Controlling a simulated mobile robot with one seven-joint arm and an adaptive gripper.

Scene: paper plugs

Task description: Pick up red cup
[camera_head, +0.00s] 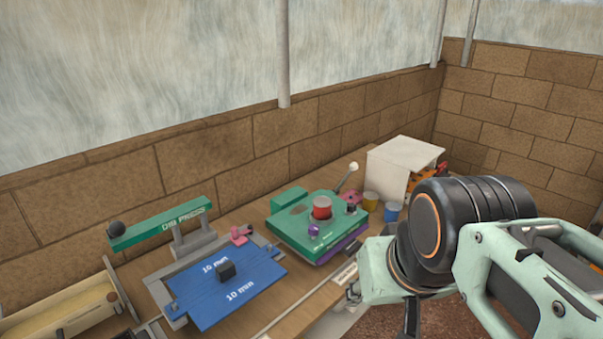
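The red cup (321,211) stands upright on the green-topped device (290,228) on the bench. It is red with a pale upper part. My arm comes in from the right, and its mint-and-black links cover the lower right of the view. A dark part at the arm's end (410,318) shows at the bottom edge, apart from the cup and nearer the camera. The fingers cannot be made out clearly, so whether my gripper is open or shut cannot be seen.
Beside the green device stand a yellow cup (370,200) and a blue cup (391,212). A purple knob (313,230) and a white-tipped lever (348,176) are near the red cup.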

